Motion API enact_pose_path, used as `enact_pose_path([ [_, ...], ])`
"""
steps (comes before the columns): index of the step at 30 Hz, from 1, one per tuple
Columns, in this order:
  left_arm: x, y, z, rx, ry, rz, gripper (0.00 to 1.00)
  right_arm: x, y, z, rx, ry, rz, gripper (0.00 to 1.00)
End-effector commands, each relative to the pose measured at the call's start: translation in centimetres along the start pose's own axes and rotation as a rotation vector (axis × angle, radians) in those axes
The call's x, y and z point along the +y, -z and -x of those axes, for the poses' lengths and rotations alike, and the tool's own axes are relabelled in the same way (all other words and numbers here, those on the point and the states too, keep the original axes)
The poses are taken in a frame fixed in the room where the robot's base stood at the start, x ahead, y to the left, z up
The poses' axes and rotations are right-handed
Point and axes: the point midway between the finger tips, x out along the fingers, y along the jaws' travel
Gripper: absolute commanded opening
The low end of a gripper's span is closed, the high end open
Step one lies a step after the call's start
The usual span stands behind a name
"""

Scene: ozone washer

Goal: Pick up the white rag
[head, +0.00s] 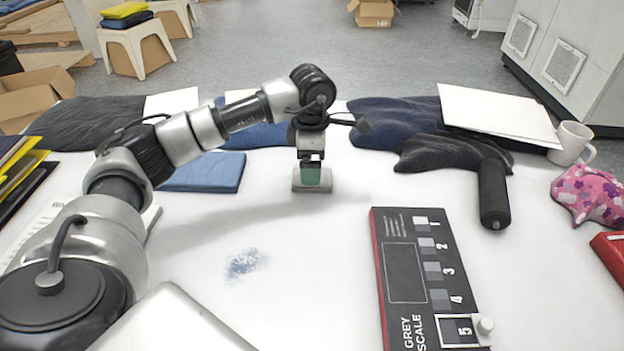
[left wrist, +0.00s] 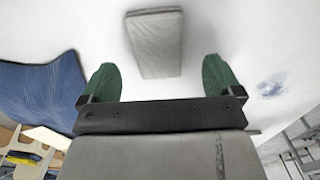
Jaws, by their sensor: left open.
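The white rag is a folded, light grey-white rectangular pad (head: 298,184) on the white table in the middle of the head view. It also shows in the left wrist view (left wrist: 155,42), lying at top centre. My left gripper (head: 312,174) hangs over the rag, pointing down, and hides part of it in the head view. Its two green fingers (left wrist: 158,76) are spread apart with nothing between them. The rag lies beyond the fingertips in the wrist view, roughly centred between them. My right gripper is not seen.
A grey scale board (head: 405,275) lies right of the rag, with a black roller (head: 493,193) beyond it. A blue folded cloth (head: 206,172) lies to the left. Dark cloths (head: 395,125) line the back. A blue stain (head: 244,263) marks the table. Table around the rag is clear.

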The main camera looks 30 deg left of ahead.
Motion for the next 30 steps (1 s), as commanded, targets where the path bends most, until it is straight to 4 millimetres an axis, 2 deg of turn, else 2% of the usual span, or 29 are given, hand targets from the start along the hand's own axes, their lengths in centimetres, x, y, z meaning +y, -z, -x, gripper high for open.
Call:
enact_pose_path([
  [3, 0.2, 0.0, -2.1, 0.002, 0.003, 0.002, 0.94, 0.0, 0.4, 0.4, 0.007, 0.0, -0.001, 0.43],
  [6, 0.2, 0.0, -3.4, 0.001, 0.002, 0.001, 0.94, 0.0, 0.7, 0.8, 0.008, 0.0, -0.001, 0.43],
  [14, 0.2, 0.0, -3.7, 0.0, 0.0, 0.0, 0.94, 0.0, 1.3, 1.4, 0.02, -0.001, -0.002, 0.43],
  [24, 0.2, 0.0, -3.7, 0.0, 0.0, 0.0, 0.42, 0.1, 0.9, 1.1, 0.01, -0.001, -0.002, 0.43],
  [30, 0.2, 0.0, -3.7, 0.0, 0.0, 0.0, 0.39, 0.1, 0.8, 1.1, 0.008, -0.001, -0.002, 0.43],
])
